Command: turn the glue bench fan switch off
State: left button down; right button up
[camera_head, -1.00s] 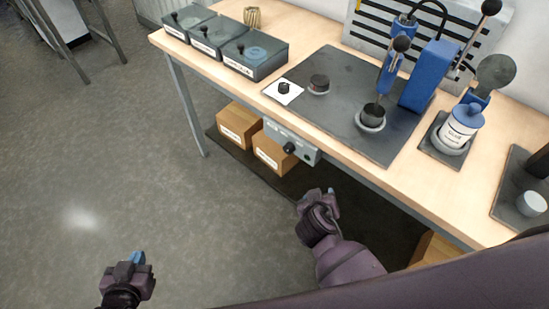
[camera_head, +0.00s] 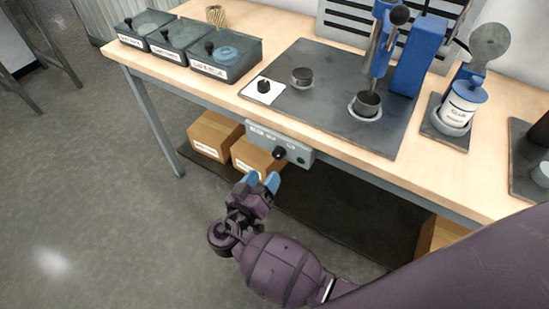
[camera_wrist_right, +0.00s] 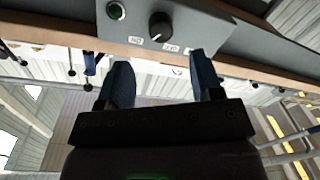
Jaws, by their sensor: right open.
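The fan switch is a black knob (camera_head: 279,153) on a grey switch box (camera_head: 262,136) fixed under the front edge of the glue bench (camera_head: 215,95). My right gripper (camera_head: 262,182) is open and empty, just below and in front of the box, apart from the knob. Its blue fingertips also show in the right wrist view (camera_wrist_right: 163,80). My left gripper is out of view.
Cardboard boxes (camera_head: 216,136) stand on the low shelf behind and left of the switch box. The floor in front is free.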

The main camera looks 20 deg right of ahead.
aim_at(277, 157)
jog(key=x, duration=0.5)
jog(key=shift+w+d, duration=0.2)
jog(key=shift+d, duration=0.05)
jog(key=shift+x, duration=0.85)
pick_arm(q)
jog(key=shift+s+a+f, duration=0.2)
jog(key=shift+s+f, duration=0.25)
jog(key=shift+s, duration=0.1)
pick_arm(e)
jog(key=shift+f, duration=0.1)
jog(key=shift+c, duration=0.5)
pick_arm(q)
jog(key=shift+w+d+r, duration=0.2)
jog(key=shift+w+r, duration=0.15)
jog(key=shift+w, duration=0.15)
pick_arm(e)
jog(key=c, duration=0.8)
